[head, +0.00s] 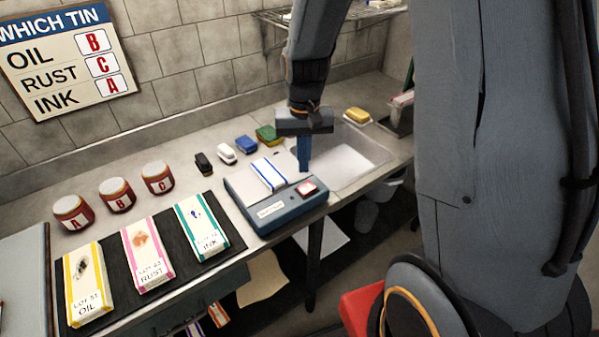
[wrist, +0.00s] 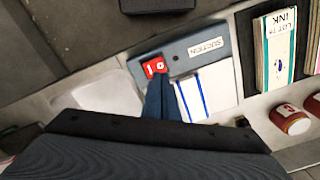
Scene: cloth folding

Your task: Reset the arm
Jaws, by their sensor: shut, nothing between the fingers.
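My gripper (head: 304,155) hangs at the end of my arm over the right part of a blue-grey suction box (head: 262,222). Its fingers are shut with nothing between them, pointing down. In the wrist view my gripper's fingertips (wrist: 160,84) appear close to the red switch (wrist: 154,67) on the box; I cannot tell whether they touch. In the head view the red switch (head: 307,188) looks lit, just below the fingers. A folded white cloth with blue stripes (head: 269,174) lies on the box's top, left of my gripper; it also shows in the wrist view (wrist: 191,100).
Three cloth stacks labelled oil (head: 87,285), rust (head: 147,255) and ink (head: 202,226) lie on a dark mat at the left. Tins A (head: 72,212), B (head: 117,195) and C (head: 157,178) stand behind. A sink (head: 345,160) is right of the box. Several small brushes or sponges line the back.

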